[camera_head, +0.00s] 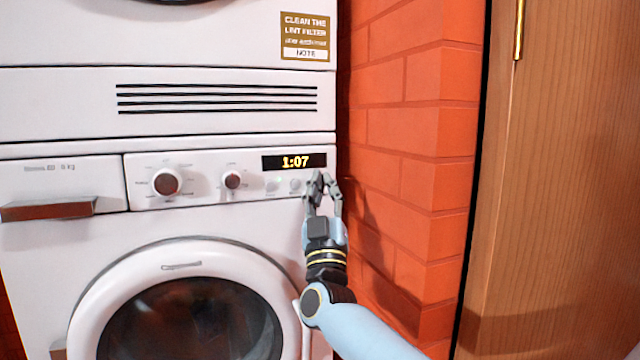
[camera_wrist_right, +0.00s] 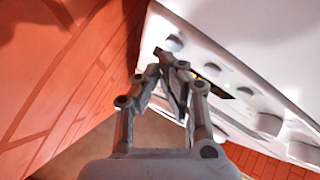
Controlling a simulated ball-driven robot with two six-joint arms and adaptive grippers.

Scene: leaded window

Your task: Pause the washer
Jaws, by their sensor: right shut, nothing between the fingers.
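The white washer (camera_head: 240,235) stands below another white machine. Its control panel has a dark display (camera_head: 294,161) reading 1:07 in yellow. Below the display are small round buttons, such as the left one (camera_head: 271,185) and a middle one (camera_head: 295,185). My right gripper (camera_head: 322,177) is at the panel's right end, shut and empty, and hides what lies behind it. In the right wrist view its fingertips (camera_wrist_right: 172,62) are close to the panel, near a round button (camera_wrist_right: 174,42); contact cannot be told. My left gripper is out of view.
Two larger knobs, a left one (camera_head: 166,182) and a right one (camera_head: 232,180), sit left of the display. A brick wall (camera_head: 415,150) is close on the right, with a wooden door (camera_head: 570,180) beyond. The round washer door (camera_head: 190,310) is below the panel.

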